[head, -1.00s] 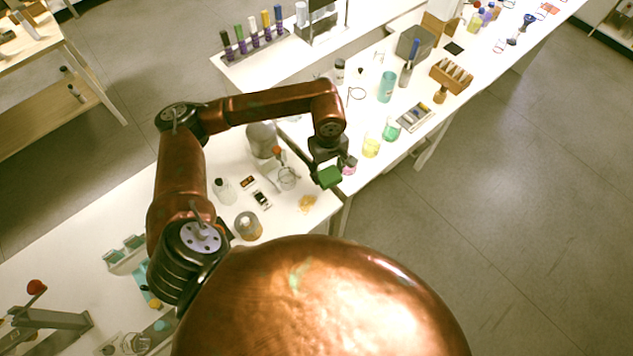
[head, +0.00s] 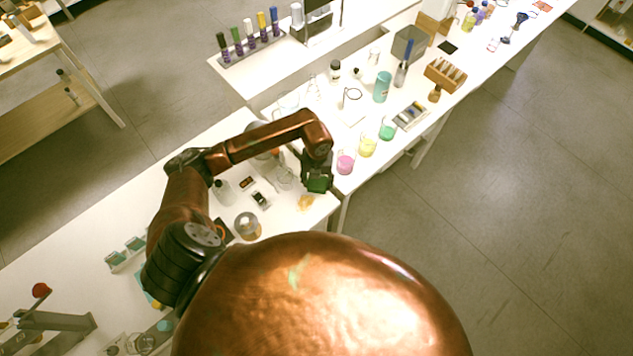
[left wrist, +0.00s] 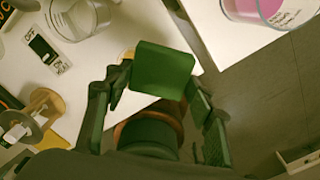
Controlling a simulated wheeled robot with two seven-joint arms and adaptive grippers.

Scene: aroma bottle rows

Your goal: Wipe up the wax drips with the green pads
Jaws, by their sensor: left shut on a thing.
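My left gripper (head: 317,172) is shut on a green pad (head: 318,186) near the right corner of the white table. The same pad (left wrist: 163,70) sits between the fingers in the left wrist view and points away from the palm. An orange-tan wax drip (head: 306,203) lies on the table just below and left of the pad in the head view. In the left wrist view the pad hides most of that area. I cannot tell whether the pad touches the table. My right gripper is in neither view.
Pink (head: 345,162) and yellow (head: 367,146) beakers stand on the adjoining table. A gap with floor lies between the table edges.

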